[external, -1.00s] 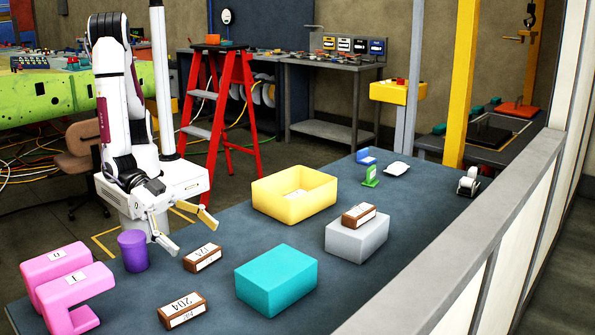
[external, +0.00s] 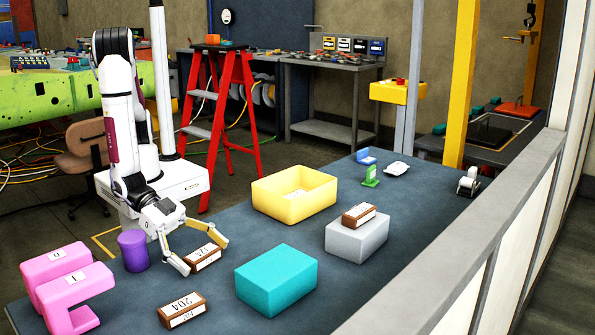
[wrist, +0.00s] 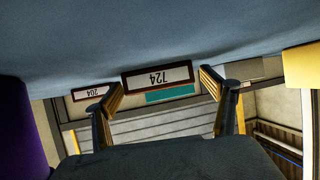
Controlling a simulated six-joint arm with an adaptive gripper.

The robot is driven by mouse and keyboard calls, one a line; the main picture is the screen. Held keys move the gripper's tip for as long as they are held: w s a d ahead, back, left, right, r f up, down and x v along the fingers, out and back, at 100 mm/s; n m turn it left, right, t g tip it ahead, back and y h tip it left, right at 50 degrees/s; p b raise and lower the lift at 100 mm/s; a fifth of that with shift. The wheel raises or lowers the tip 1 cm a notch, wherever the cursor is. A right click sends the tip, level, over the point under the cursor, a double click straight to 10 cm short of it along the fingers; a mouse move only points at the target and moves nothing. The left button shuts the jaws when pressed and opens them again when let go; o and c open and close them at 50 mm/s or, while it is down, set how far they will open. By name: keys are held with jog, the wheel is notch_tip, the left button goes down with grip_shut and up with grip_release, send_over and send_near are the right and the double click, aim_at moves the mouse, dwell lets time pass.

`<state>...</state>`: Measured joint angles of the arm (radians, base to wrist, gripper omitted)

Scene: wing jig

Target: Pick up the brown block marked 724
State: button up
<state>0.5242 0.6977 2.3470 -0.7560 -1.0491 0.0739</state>
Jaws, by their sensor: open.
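The brown block marked 724 (external: 205,262) lies on the dark table, with its white label up. In the wrist view the 724 block (wrist: 157,86) appears upside down, centred between my fingertips. My gripper (external: 206,256) is open and low over the table, one finger towards each end of the block. In the wrist view my gripper (wrist: 157,93) has a fingertip near each end of the block, and nothing is clamped. I cannot tell whether the fingers touch it.
A second brown block marked 204 (external: 182,311) lies nearer the front. A purple cup (external: 133,252) stands just left of my gripper. A teal box (external: 277,280), yellow bin (external: 295,205) and grey box (external: 356,241) carrying another brown block (external: 359,215) lie rightward. Pink blocks (external: 60,285) stand left.

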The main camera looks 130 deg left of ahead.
aim_at(202, 252)
jog(key=c, duration=1.2)
jog(key=shift+c, duration=0.2)
jog(key=shift+r, duration=0.1)
jog(key=shift+r, duration=4.95)
